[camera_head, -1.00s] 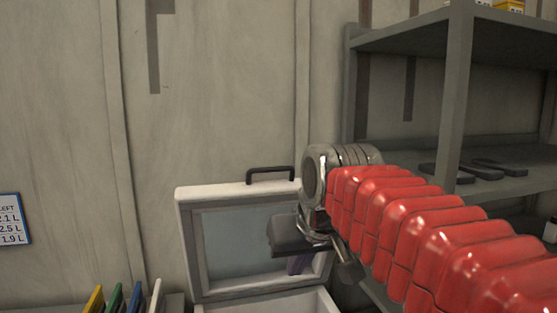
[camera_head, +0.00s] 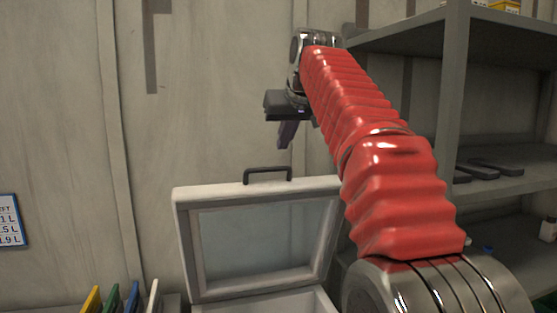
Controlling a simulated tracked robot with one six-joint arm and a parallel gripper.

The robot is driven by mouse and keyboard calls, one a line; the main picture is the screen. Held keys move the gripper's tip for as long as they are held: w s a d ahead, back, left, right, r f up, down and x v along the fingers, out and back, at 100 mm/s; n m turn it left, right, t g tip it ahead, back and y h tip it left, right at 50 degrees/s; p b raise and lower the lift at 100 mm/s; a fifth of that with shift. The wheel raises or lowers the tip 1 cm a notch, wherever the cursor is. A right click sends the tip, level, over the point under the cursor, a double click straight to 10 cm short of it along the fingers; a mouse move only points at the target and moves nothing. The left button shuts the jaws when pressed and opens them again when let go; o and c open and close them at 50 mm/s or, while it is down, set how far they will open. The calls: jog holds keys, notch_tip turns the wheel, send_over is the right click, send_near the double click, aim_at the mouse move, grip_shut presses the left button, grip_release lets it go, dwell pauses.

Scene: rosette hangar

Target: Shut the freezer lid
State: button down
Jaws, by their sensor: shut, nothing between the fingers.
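The freezer lid (camera_head: 188,243) stands open, tilted up against the wall side, with a pale frame and a grey inner panel. Its dark handle (camera_head: 267,171) is on the top edge. The white freezer body (camera_head: 275,304) shows only at the bottom edge of the view; its inside is mostly out of sight. My gripper (camera_head: 287,135) is above the handle and a little to its right, apart from the lid. It is shut and empty, with the fingers pointing down.
A grey metal shelf unit (camera_head: 455,100) stands close on the right, with dark flat items on its middle shelf. Coloured upright panels (camera_head: 113,298) stand at the lower left. A blue-edged sign (camera_head: 10,222) hangs at the left.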

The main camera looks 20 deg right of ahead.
aim_at(282, 167)
jog(key=shift+t, duration=0.3)
jog(key=shift+w+d+r, duration=0.25)
jog(key=shift+w+r, duration=0.1)
jog(key=shift+w, duration=0.25)
jog(key=shift+w+d+r, duration=0.2)
jog(key=shift+w+r, duration=0.1)
jog(key=shift+w, duration=0.35)
jog(key=shift+w+d+r, duration=0.25)
jog(key=shift+w+r, duration=0.1)
jog(key=shift+w, duration=0.25)
jog(key=x, duration=1)
jog(key=shift+f, duration=0.1)
jog(key=shift+s, duration=0.25)
jog(key=shift+s+f, duration=0.45)
jog(key=shift+s, duration=0.3)
jog(key=shift+s+f, duration=0.4)
jog(key=shift+s, duration=0.35)
jog(key=shift+s+d+f, duration=0.1)
jog(key=shift+s+d, duration=0.05)
